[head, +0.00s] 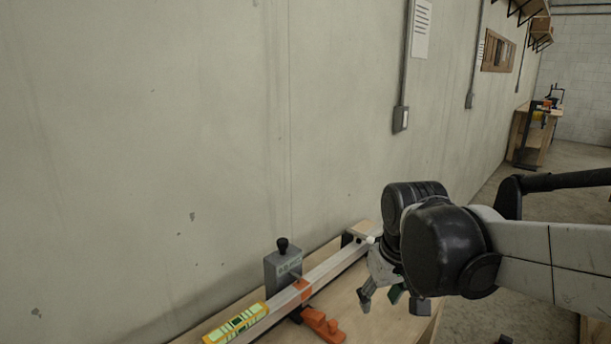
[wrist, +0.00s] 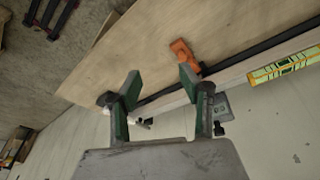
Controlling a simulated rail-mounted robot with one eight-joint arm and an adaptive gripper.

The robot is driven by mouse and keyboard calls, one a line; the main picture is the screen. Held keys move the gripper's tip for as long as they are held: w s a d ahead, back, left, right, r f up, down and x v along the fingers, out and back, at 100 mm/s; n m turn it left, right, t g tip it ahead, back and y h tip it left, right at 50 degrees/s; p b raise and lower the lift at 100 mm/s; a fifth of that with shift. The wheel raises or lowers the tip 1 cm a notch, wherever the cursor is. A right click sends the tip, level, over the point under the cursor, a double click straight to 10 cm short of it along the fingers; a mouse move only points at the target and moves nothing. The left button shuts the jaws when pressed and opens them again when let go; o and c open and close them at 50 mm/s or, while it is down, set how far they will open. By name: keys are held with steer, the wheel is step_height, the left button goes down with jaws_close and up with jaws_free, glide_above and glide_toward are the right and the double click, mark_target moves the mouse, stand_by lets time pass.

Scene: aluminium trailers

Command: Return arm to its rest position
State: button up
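My gripper (head: 384,294) hangs from my arm at the right of the head view, over the wooden bench top (head: 357,321). In the wrist view, my gripper (wrist: 160,84) has its two green-padded fingers spread apart with nothing between them. An aluminium bar (head: 330,268) lies along the bench near the wall. An orange clamp (head: 322,325) sits at the bar, and it also shows in the wrist view (wrist: 183,52) just beyond the right fingertip. Part of the bar is hidden behind my gripper in the head view.
A yellow-green level (head: 236,323) lies on the bar at the left. A grey block with a black knob (head: 283,267) stands by the wall. The concrete wall (head: 200,150) bounds the bench. Another workbench (head: 535,130) stands far back right, with open floor (head: 490,205) before it.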

steer(key=s+d+m+t, duration=0.1)
steer(key=s+d+t, duration=0.1)
steer(key=s, duration=0.4)
steer(key=s+d+m+t, duration=0.2)
steer(key=s+d, duration=0.1)
steer(key=s, duration=0.3)
steer(key=shift+s+d, duration=0.3)
steer(key=shift+s, duration=0.05)
